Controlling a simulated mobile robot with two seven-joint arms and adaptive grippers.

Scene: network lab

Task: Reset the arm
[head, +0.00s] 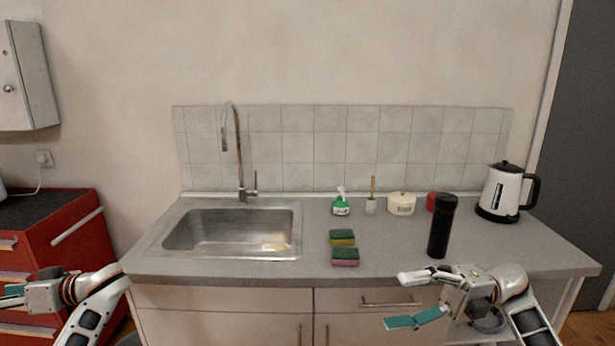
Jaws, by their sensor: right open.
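My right gripper (408,299) is in front of the counter's front edge, at the lower right. Its fingers are spread apart and nothing is between them. The black bottle (440,228) stands upright on the counter above and behind it, apart from it. My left gripper (14,296) is at the lower left, by the red cabinet, pointing left. Its tips lie at the picture's edge, so I cannot see whether it is open or shut. Both arms come in from the bottom of the view.
The grey counter (390,257) holds a sink (215,237) with a faucet (239,165), two sponges (344,257), a green spray bottle (341,206), a brush (371,203), a white pot (401,204), a red item (432,201) and a kettle (500,192). A red cabinet (70,240) stands left.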

